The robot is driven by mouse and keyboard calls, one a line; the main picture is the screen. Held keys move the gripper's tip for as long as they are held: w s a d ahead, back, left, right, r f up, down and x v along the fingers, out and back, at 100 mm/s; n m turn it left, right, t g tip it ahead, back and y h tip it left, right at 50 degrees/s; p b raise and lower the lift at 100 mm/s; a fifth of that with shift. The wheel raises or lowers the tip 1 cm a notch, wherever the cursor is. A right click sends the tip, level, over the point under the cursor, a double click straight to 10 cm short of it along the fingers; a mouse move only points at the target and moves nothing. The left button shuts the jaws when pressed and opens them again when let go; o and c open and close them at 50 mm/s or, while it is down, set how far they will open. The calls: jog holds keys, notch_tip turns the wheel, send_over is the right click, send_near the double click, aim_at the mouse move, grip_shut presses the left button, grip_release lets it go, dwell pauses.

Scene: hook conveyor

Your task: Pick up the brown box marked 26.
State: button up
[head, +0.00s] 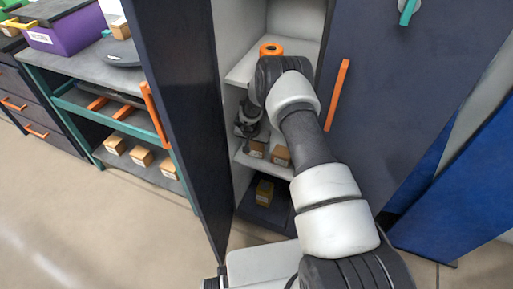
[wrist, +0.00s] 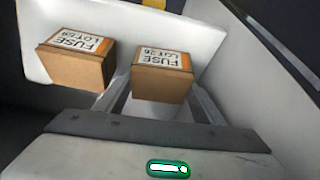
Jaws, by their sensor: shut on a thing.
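The brown box marked 26 (wrist: 160,84) is between the two fingers of my gripper (wrist: 157,92) in the wrist view. Its white label reads FUSE LOT 26 and appears upside down. My gripper is shut on this box. In the head view my gripper (head: 250,125) reaches into the open cabinet, just above the left (head: 257,149) of two brown boxes, which seems to be the held one. I cannot tell whether the box touches the shelf. My arm hides part of the cabinet.
A similar brown box (wrist: 75,62) stands close beside it on the white shelf (wrist: 128,17). An orange roll (head: 271,49) is on the shelf above, a yellowish box (head: 265,193) below. Cabinet doors (head: 178,110) flank the opening. A shelving unit (head: 125,130) with several boxes stands left.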

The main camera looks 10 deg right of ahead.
jog(key=shift+r, duration=0.6)
jog(key=s+a+p, duration=0.1)
jog(key=s+a, duration=0.3)
jog(key=s, duration=0.3)
notch_tip(320, 180, up, 14)
jog(key=p, duration=0.5)
